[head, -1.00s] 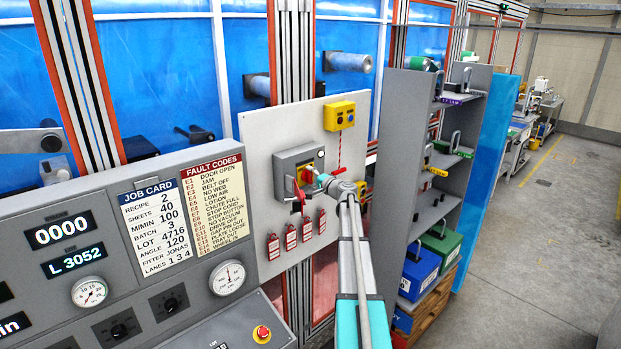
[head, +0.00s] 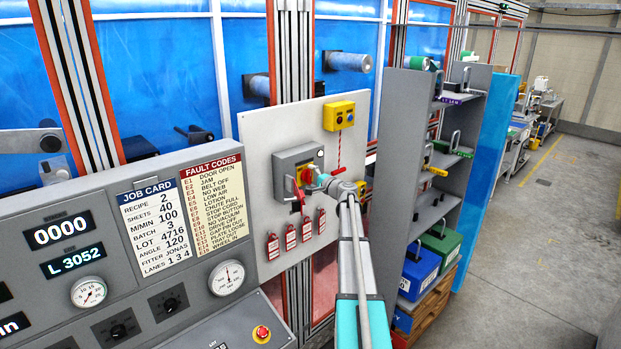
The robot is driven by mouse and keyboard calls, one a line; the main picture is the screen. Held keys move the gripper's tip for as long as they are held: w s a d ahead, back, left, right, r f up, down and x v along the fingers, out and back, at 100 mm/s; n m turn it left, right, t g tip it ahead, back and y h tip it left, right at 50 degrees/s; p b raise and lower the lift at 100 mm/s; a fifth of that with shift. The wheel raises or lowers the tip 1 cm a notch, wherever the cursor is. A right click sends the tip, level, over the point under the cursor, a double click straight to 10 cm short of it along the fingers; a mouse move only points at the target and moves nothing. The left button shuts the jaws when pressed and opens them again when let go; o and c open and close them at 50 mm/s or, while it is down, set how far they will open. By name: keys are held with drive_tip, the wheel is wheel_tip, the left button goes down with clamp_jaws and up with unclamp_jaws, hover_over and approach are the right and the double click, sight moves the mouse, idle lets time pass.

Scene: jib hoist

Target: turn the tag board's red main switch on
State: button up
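The tag board (head: 262,165) is a pale panel on the frame ahead. It carries a grey switch box (head: 284,163) with the red main switch (head: 304,175) on a yellow plate. My gripper (head: 316,180) is at the switch's right side, its fingertips at the red handle. It hides part of the handle, so its exact angle is unclear. I cannot tell whether the fingers are closed on it. A small round lamp (head: 319,153) on the box's upper right looks bright white. A red tag or padlock (head: 297,203) hangs just below the switch.
Several red tags (head: 291,237) hang along the board's lower part. A yellow button box (head: 339,115) is above right. A grey console (head: 120,240) stands at left, a grey shelf (head: 400,160) at right. Open floor (head: 550,240) lies further right.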

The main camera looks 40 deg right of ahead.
drive_tip(key=shift+s+a, duration=0.1)
idle(0.3)
drive_tip(key=s+d, duration=0.1)
drive_tip(key=s, duration=1)
drive_tip(key=shift+s, duration=0.4)
drive_tip(key=shift+s, duration=0.1)
idle(0.3)
